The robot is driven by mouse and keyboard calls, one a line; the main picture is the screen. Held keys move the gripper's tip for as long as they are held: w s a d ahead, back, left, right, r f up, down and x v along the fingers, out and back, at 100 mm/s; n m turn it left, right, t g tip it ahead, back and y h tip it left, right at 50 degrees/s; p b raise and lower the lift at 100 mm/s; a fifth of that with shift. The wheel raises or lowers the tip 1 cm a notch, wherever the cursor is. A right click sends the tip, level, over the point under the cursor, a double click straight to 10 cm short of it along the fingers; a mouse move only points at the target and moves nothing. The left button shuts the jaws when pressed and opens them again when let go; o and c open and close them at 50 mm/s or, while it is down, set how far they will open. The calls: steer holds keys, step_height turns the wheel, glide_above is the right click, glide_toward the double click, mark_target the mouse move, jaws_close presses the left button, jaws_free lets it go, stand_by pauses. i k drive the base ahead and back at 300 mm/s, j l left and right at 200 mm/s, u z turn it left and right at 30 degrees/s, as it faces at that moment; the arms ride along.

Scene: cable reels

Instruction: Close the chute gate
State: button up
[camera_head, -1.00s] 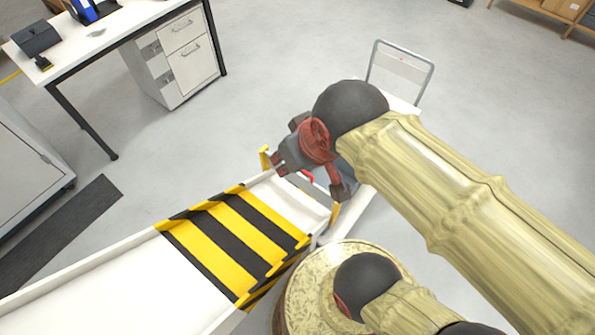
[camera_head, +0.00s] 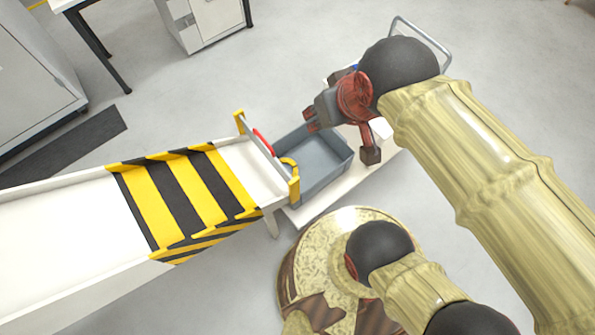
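The white chute (camera_head: 60,240) with yellow and black stripes slopes from the left to its mouth near the picture's middle. Two yellow posts stand at the mouth, a far one (camera_head: 239,122) and a near one (camera_head: 294,188). A thin gate edge (camera_head: 257,147) with a red handle (camera_head: 263,141) lies between them; how far the gate is open I cannot tell. My gripper (camera_head: 340,139) is to the right of the gate, over the grey bin's far right side. Its fingers are spread apart, with nothing seen between them. It appears apart from the red handle.
A grey bin (camera_head: 333,171) sits on a white cart (camera_head: 305,211) just past the chute mouth; the cart's handle (camera_head: 420,38) rises behind my gripper. A grey cabinet (camera_head: 30,85) and a dark mat (camera_head: 75,146) are at left. Open floor lies beyond the chute.

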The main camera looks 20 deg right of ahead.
mark_target(254, 134)
steer(key=k+j, duration=0.15)
steer(key=k, duration=0.5)
steer(key=k+j, duration=0.2)
steer(key=k, duration=0.4)
